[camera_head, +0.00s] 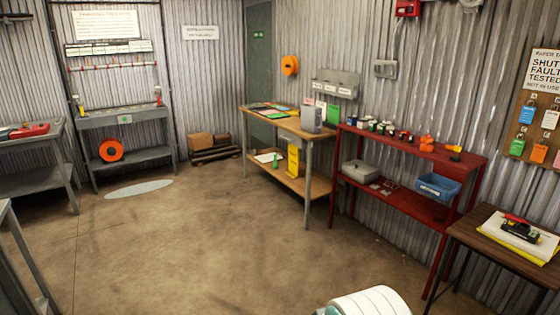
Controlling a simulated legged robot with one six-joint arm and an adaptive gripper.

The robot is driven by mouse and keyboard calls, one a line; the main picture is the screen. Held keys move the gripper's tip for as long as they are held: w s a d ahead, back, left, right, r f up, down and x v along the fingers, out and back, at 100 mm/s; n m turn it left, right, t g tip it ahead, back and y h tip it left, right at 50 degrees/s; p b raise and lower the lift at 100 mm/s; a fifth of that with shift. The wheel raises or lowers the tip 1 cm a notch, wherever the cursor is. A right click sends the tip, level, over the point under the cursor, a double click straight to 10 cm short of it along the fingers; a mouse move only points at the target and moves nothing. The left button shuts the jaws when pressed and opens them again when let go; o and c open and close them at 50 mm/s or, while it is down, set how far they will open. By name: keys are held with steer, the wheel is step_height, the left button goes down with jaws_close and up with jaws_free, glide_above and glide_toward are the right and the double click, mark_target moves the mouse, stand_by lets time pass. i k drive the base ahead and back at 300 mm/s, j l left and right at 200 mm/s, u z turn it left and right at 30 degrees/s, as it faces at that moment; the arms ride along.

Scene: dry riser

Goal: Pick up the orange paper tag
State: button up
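An orange paper tag (539,153) hangs at the lower right of a brown pegboard (514,126) on the right wall. A green tag (516,147) hangs to its left. A blue tag (526,114) and a white tag (550,119) hang above. The orange tag is small in the picture and its writing cannot be read. The fingers of my gripper are not in view. A rounded white part, probably of my arm, shows at the bottom edge, far from the tag.
A small brown table (485,238) with a yellow pad and a dark device stands below the board. A red shelf (400,203) with a blue bin (438,187) stands to its left, then a wooden workbench (290,125). The concrete floor (200,240) is clear in the middle.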

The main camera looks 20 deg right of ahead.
mark_target(539, 152)
steer(key=i+l+z, duration=0.15)
steer(key=i+z, duration=0.75)
steer(key=i, duration=0.2)
steer(key=i+j+z, duration=0.25)
steer(key=i+z, duration=0.15)
steer(key=i+l+z, duration=0.1)
steer(key=i+z, duration=0.35)
steer(key=i+j+z, duration=0.1)
steer(key=i+z, duration=0.35)
steer(key=i, duration=0.15)
steer(key=i+j+z, duration=0.3)
steer(key=i+z, duration=0.15)
steer(key=i+j+z, duration=0.55)
steer(key=i, duration=0.25)
steer(key=l, duration=0.05)
